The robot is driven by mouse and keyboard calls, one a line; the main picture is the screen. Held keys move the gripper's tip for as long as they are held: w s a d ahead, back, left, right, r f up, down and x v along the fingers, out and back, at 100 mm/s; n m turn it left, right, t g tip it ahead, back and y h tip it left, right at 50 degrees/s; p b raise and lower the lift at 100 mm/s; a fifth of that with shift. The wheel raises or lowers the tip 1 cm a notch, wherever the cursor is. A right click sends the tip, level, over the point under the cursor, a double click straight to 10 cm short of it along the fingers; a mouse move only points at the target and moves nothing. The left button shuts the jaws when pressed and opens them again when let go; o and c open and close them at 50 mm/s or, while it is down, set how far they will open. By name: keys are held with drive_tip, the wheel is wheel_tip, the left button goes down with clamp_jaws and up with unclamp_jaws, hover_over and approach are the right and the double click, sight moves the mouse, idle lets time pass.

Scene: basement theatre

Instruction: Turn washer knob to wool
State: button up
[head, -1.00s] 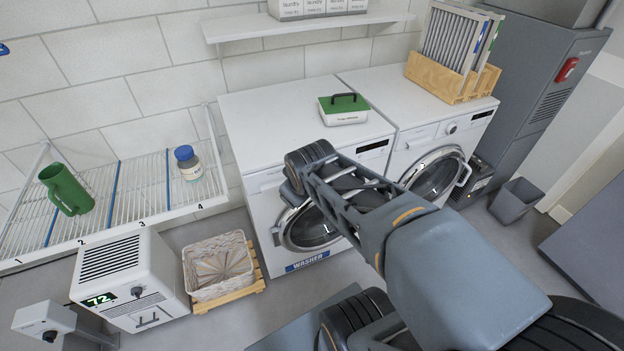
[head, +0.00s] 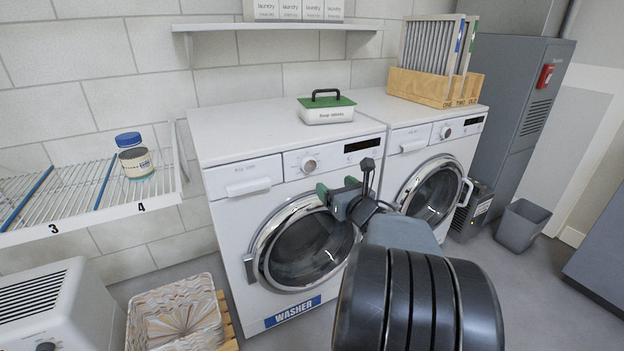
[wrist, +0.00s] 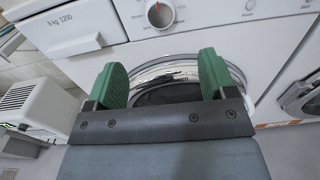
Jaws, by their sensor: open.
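The washer (head: 222,225) is the left white machine, with a blue WASHER label at its foot. Its round knob (head: 309,164) sits on the front panel, left of a dark display; the words around it are too small to read. In the wrist view the knob (wrist: 160,15) is at the top edge with a red pointer mark facing roughly up. My gripper (head: 339,187) is open and empty, in front of the washer door and below the knob. In the wrist view its two green fingers (wrist: 164,78) stand wide apart, with the door rim between and beyond them.
A white box with green lid (head: 327,109) sits on the washer. The second machine (head: 399,170) stands to the right with a filter rack (head: 420,86) on top. A wire shelf (head: 75,205) and a basket (head: 175,315) are at left. Floor shows around the bin (head: 522,225).

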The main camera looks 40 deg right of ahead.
sight(310, 165)
drive_tip(key=w, duration=0.4)
drive_tip(key=w+d+b, duration=0.1)
drive_tip(key=w, duration=0.4)
drive_tip(key=w+d, duration=0.1)
drive_tip(key=w, duration=0.3)
drive_tip(key=shift+w+f+b, duration=0.1)
drive_tip(key=shift+w+b, duration=0.05)
drive_tip(key=shift+b, duration=0.2)
drive_tip(key=shift+c, duration=0.2)
drive_tip(key=c, duration=0.8)
drive_tip(key=shift+c, duration=0.2)
